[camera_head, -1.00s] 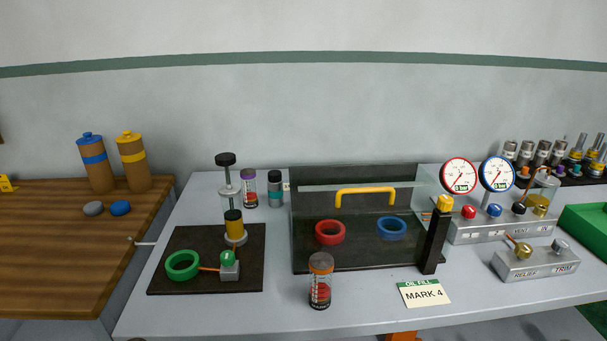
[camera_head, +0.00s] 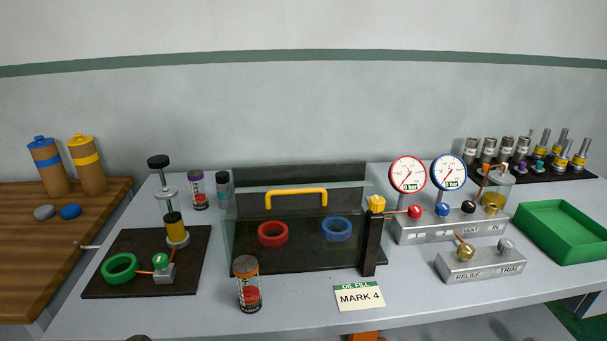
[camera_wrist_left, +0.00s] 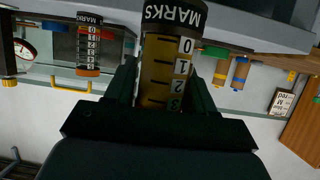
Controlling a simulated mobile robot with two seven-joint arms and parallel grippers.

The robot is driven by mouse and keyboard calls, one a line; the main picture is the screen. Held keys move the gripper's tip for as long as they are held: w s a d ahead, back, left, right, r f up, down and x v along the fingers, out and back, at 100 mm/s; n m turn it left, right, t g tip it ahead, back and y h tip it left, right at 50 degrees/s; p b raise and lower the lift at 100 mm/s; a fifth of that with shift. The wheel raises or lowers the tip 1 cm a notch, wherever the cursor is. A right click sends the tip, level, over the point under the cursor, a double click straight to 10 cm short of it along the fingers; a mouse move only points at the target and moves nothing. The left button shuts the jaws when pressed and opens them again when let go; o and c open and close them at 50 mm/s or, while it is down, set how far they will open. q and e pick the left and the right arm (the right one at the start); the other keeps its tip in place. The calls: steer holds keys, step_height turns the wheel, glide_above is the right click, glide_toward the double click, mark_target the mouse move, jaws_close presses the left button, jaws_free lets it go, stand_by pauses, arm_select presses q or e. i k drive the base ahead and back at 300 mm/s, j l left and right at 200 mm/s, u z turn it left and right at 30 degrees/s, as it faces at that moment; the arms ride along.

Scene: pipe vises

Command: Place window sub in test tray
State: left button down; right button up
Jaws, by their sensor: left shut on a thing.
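In the left wrist view my left gripper (camera_wrist_left: 158,100) is shut on the window sub (camera_wrist_left: 165,65), an amber cylinder with a black collar lettered MARKS and a number scale. It lies between the two dark fingers. The left gripper is not clearly seen in the head view; only a small dark brown round top (camera_head: 138,338) shows at the bottom edge. A green tray (camera_head: 540,236) stands empty at the right end of the bench; no label on it is seen. My right gripper is in neither view.
An orange-capped cylinder (camera_head: 248,290) stands before the clear-shielded vise box (camera_head: 300,263) with its yellow handle (camera_head: 296,197). A dark post (camera_head: 371,245), gauges (camera_head: 407,174) and a relief block (camera_head: 480,262) stand left of the tray. A rack of fittings (camera_head: 520,170) is behind it.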

mark_target(563, 229)
steer(key=l, duration=0.55)
steer(key=l+z, duration=0.15)
steer(key=l, duration=0.4)
steer(key=i+l, duration=0.1)
steer(key=l, duration=0.45)
steer(key=l+z, duration=0.1)
steer(key=l, duration=0.45)
steer(key=i+l+z, duration=0.1)
steer(key=l, duration=0.45)
steer(key=i+l, duration=0.15)
steer(key=l, duration=0.4)
steer(key=i+l+z, duration=0.1)
steer(key=l, duration=0.4)
